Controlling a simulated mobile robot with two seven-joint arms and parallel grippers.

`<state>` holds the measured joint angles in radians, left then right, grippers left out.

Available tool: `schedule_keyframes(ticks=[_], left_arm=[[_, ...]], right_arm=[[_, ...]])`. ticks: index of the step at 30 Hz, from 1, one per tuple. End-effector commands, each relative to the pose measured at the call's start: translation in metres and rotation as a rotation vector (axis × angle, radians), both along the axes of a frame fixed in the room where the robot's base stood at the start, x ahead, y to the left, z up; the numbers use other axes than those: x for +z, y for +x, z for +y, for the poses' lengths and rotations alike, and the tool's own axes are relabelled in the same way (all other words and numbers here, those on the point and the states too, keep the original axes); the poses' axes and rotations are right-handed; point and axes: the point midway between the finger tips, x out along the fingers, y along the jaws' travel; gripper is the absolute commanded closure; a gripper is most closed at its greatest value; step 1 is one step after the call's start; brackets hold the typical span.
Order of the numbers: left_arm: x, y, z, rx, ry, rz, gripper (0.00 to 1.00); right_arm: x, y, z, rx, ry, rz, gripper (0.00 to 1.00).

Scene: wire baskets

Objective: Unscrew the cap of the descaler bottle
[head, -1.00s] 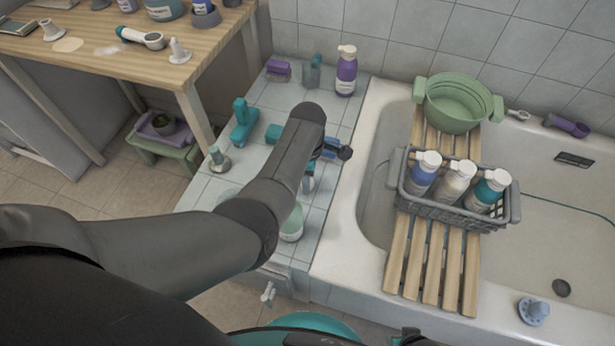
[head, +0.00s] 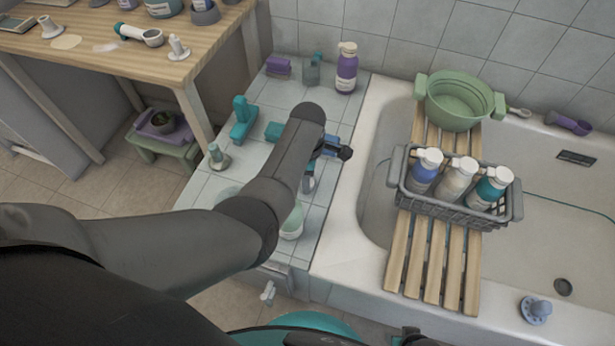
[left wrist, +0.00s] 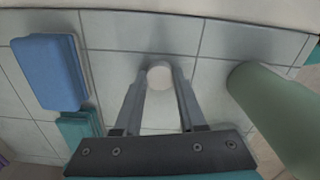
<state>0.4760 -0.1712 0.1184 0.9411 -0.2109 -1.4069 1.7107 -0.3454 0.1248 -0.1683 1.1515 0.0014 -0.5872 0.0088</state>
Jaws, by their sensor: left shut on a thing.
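A white round cap (left wrist: 160,76) shows from above in the left wrist view, between the fingertips of my left gripper (left wrist: 160,88). The gripper is shut on this cap, one finger on each side. The descaler bottle's body below the cap is hidden from the wrist camera. In the head view my left forearm reaches over the tiled ledge and hides most of the gripper. A small pale bottle (head: 308,184) partly shows beside and below the wrist; I cannot read its label.
A green bottle (left wrist: 275,110) stands close right of the gripper in the wrist view; a blue block (left wrist: 48,72) lies left. A purple pump bottle (head: 346,70) stands at the ledge's back. A grey wire basket (head: 450,213) holding three bottles sits on the bath's slatted board (head: 428,275).

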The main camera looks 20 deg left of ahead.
Motion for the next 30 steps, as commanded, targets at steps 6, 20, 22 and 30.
schedule_keyframes(ticks=[6,20,22,30], left_arm=[[0.0,-0.0002,-0.0002,0.0,0.0,0.0,0.46],[-0.0001,-0.0003,-0.0001,0.0,0.0,0.001,0.25],[-0.0001,-0.0003,0.0,0.0,0.0,0.001,0.25],[-0.0001,-0.0003,0.0,0.0,0.0,0.001,0.25]], right_arm=[[0.0001,0.0,0.0001,0.0,0.0,0.0,0.5],[0.0001,0.0,0.0001,0.0,0.0,0.0,0.5],[0.0001,0.0,0.0001,0.0,0.0,0.0,0.5],[-0.001,-0.0008,-0.0006,0.0,-0.001,0.001,0.5]])
